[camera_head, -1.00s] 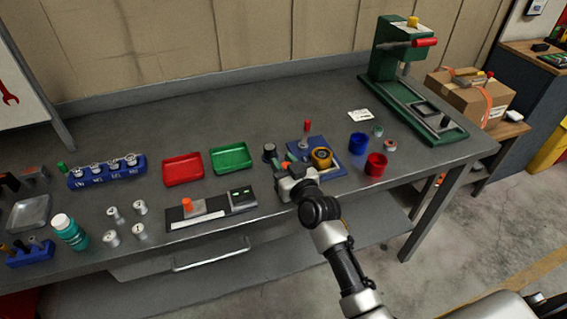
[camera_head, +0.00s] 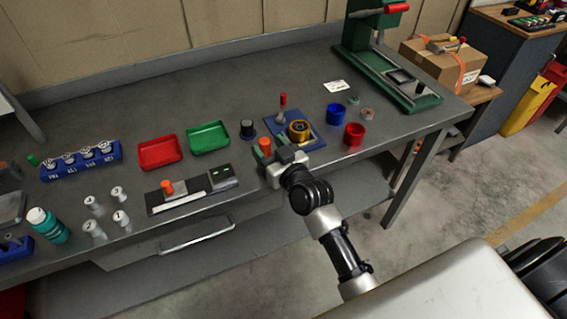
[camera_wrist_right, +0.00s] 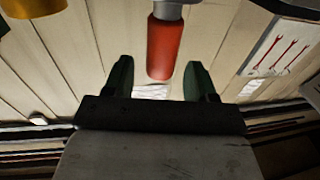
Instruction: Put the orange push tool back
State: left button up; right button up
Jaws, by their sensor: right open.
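The orange push tool (camera_head: 265,146) stands upright at the front of the bench, just left of the blue base plate (camera_head: 314,145). My right gripper (camera_head: 278,158) is close in front of it, its jaws apart. In the right wrist view, an orange-red handle (camera_wrist_right: 162,48) on a grey metal collar shows between the open green fingers (camera_wrist_right: 157,82), with clear gaps on both sides. I take it to be the push tool. The fingers do not touch it. My left gripper is not in view.
A red-handled upright (camera_head: 283,101) and a brass ring (camera_head: 300,131) are on the blue plate. A black knob (camera_head: 247,129) stands just behind the tool. Blue (camera_head: 335,114) and red (camera_head: 354,134) cups stand right. A gauge block (camera_head: 222,178) lies left. The bench's back middle is clear.

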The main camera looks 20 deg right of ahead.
jog(key=s+d, duration=0.1)
jog(key=s, duration=0.7)
jog(key=shift+d+b, duration=0.25)
jog(key=shift+b, duration=0.15)
jog(key=s+f+g+h, duration=0.1)
jog(key=s+f+g, duration=0.25)
jog(key=f, duration=0.85)
jog(key=s+f+g, duration=0.2)
jog(key=s+f, duration=0.2)
jog(key=f, duration=0.8)
jog(key=s+f+g+h, duration=0.1)
jog(key=s+f+g, duration=0.2)
jog(key=f, duration=0.8)
jog(key=s+d+f+g, duration=0.1)
jog(key=s+f+g, duration=0.1)
jog(key=s+f, duration=0.3)
jog(key=s+d+f+g+h, duration=0.1)
jog(key=s+f, duration=0.5)
jog(key=s, duration=0.8)
jog(key=s+d+f+g, duration=0.2)
jog(key=s+f+g, duration=0.3)
jog(key=s, duration=0.5)
jog(key=shift+d+f, duration=0.25)
jog(key=shift+f, duration=0.35)
